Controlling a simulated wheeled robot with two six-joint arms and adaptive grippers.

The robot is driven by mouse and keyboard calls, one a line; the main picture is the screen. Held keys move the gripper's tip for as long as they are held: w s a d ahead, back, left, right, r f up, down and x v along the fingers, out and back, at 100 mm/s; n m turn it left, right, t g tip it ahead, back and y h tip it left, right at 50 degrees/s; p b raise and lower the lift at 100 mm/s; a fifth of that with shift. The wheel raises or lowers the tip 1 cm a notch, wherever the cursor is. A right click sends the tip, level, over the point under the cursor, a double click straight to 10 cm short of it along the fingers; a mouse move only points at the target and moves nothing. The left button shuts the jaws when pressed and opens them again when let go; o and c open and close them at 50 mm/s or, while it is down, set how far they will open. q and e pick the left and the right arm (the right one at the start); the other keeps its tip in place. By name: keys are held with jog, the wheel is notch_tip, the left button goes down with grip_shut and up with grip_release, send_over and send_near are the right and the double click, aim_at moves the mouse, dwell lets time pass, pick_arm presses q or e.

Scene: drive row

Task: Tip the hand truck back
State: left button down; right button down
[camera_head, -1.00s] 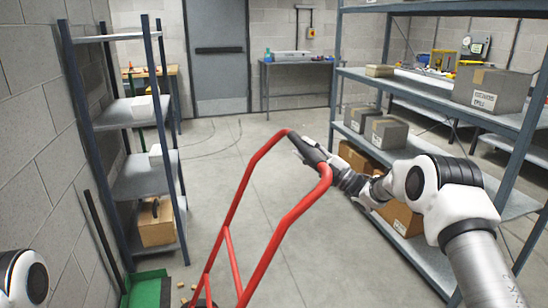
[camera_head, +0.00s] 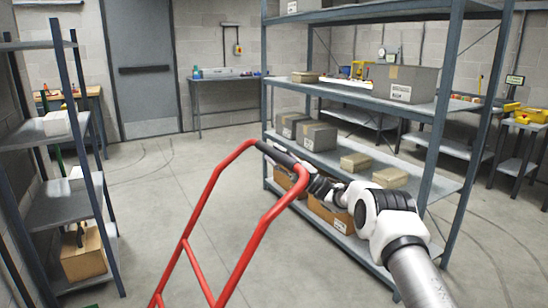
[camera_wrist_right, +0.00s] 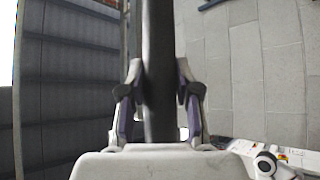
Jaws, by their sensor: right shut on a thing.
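The red tubular hand truck (camera_head: 268,218) stands in front of me in the head view, its frame running down out of the bottom edge. Its top crossbar has a dark grip (camera_head: 276,155). My right gripper (camera_head: 303,168) is shut on this grip near its right end. In the right wrist view the dark grip (camera_wrist_right: 158,50) runs upright between the two fingers of the right gripper (camera_wrist_right: 159,95). The hand truck's wheels and toe plate are out of view, so its lean is hard to judge. My left gripper is not in view.
A blue-grey shelf rack (camera_head: 437,150) with boxes stands close on the right, beside my right arm. Another rack (camera_head: 58,212) stands on the left. Open concrete floor (camera_head: 165,185) lies between them, leading to a grey door (camera_head: 145,70) and a table (camera_head: 225,80).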

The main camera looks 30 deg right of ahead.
jog(key=c, duration=1)
grip_release()
jog(key=shift+f, duration=0.6)
jog(key=shift+c, duration=0.2)
jog(key=shift+o, duration=1.2)
jog(key=shift+d+h, duration=0.25)
jog(key=shift+h, duration=0.05)
jog(key=shift+d+f, duration=0.1)
jog(key=shift+d, duration=0.05)
jog(key=shift+r, duration=0.2)
jog(key=v, duration=1.2)
jog(key=shift+f, duration=0.25)
